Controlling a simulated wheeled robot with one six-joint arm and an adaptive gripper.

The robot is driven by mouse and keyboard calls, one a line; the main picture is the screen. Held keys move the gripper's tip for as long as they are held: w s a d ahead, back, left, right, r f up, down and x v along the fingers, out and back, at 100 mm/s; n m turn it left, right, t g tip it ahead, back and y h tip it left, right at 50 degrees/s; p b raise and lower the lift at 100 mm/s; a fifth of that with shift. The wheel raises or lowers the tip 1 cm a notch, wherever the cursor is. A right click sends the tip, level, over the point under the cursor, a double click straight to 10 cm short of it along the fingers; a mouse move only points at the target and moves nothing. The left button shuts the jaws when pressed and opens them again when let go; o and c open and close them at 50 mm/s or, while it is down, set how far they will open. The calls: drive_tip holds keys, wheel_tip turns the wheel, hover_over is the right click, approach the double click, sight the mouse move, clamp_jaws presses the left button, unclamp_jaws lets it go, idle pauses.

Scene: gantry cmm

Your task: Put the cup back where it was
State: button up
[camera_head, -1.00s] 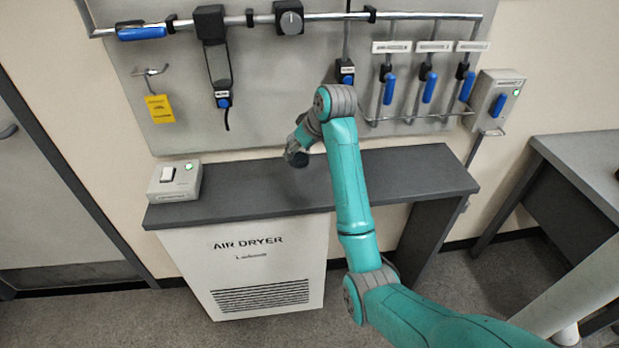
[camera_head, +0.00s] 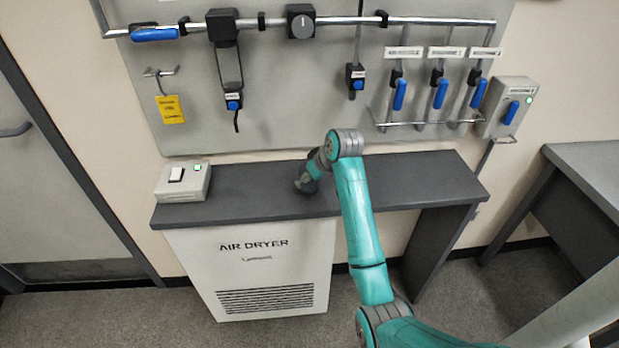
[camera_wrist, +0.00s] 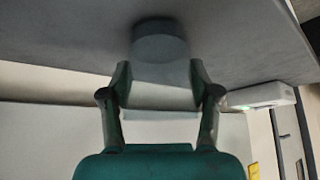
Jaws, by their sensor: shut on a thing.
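The cup (camera_wrist: 160,88) is a grey, round-sided piece with a darker round end, held between the two fingers of my gripper (camera_wrist: 160,80) in the wrist view. My gripper also shows in the head view (camera_head: 306,184), low over the dark grey shelf (camera_head: 245,193) on top of the air dryer. The cup cannot be made out in the head view. In the wrist view its dark end is close to the shelf surface (camera_wrist: 60,35); I cannot tell whether it touches.
A white switch box (camera_head: 183,182) with a green light stands on the shelf's left end. Blue-handled valves (camera_head: 440,94) and hanging hoses (camera_head: 235,85) are on the wall panel behind. The shelf is clear right of my arm.

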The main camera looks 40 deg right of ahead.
drive_tip(key=o, duration=1.2)
drive_tip(key=shift+f, duration=0.1)
drive_tip(key=v, duration=1.2)
drive_tip(key=shift+a, duration=0.1)
drive_tip(key=shift+s, duration=0.1)
